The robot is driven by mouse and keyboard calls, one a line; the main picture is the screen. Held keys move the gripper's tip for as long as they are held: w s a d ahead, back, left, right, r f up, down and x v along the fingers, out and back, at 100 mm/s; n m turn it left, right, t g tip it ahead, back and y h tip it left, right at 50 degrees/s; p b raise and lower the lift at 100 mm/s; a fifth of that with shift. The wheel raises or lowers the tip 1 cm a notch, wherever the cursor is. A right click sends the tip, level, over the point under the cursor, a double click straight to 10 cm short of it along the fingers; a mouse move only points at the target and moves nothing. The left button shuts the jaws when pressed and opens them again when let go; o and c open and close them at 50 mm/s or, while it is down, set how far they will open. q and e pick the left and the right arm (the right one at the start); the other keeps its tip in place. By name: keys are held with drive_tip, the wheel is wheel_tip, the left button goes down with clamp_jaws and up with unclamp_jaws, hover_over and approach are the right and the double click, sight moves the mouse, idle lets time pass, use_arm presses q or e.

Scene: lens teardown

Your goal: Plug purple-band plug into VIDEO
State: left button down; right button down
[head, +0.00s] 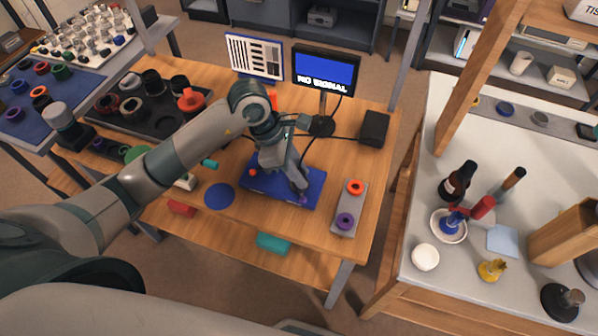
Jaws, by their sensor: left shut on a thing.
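My left gripper (301,188) reaches down over the right part of a blue mat (262,190) on the wooden table. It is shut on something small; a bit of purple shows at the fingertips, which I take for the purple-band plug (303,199). The fingers hide most of it. A monitor (326,72) at the back reads "NO SIGNAL". A black box (375,128) stands to its right, with dark cables nearby. I cannot make out a port labelled VIDEO. My right gripper is not in view.
A grey holder (348,208) with an orange ring and a purple ring lies right of the mat. A black tray (148,112) of lens parts is at the left. A white table (480,210) with bottles stands to the right.

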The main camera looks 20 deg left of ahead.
use_arm(q)
drive_tip(key=shift+s+f, duration=0.1)
drive_tip(key=shift+f, duration=0.2)
drive_tip(key=c, duration=1.5)
unclamp_jaws()
drive_tip(key=shift+r, duration=0.15)
